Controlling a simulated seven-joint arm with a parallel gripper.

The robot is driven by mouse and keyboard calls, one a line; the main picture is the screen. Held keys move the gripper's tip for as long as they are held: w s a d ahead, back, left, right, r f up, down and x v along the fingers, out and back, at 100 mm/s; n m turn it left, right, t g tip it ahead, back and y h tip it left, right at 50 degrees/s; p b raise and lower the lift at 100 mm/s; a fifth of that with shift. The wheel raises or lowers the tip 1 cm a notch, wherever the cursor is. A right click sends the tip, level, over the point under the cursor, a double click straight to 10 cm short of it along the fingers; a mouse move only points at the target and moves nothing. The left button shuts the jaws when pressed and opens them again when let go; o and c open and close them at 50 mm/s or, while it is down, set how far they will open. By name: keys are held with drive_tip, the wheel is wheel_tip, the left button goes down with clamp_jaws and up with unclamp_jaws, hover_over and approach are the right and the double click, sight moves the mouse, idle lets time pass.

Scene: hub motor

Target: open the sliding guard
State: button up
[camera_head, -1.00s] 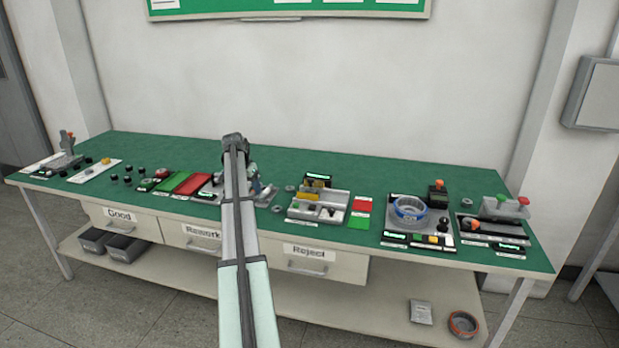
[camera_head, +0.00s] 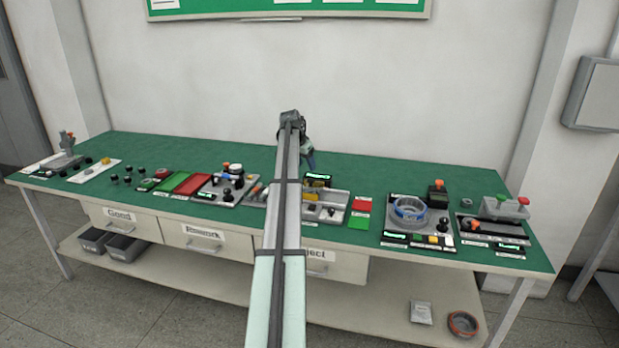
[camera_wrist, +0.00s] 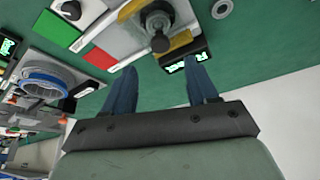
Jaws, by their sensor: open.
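My gripper (camera_head: 309,160) is raised over the back of the middle station (camera_head: 339,213), mostly behind my arm in the head view. In the wrist view its two blue fingers (camera_wrist: 162,88) are apart with nothing between them. Ahead of them is the same station, with a yellow bar (camera_wrist: 180,41), a dark round knob-like part (camera_wrist: 158,22) and a black display (camera_wrist: 176,66) with green characters. The yellow bar also shows in the head view (camera_head: 313,193), partly hidden by my arm. I cannot tell for certain which part is the sliding guard.
A station with black knobs and a blue-banded part (camera_head: 226,187) stands left of my arm. Red (camera_head: 361,205) and green (camera_head: 358,222) pads lie right of the middle station. Farther right is a blue ring fixture (camera_head: 408,212). The green bench top behind is mostly clear.

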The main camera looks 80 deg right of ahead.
sight(310, 179)
drive_tip(key=x, duration=0.8)
drive_tip(key=shift+a, duration=0.1)
clamp_jaws()
idle(0.4)
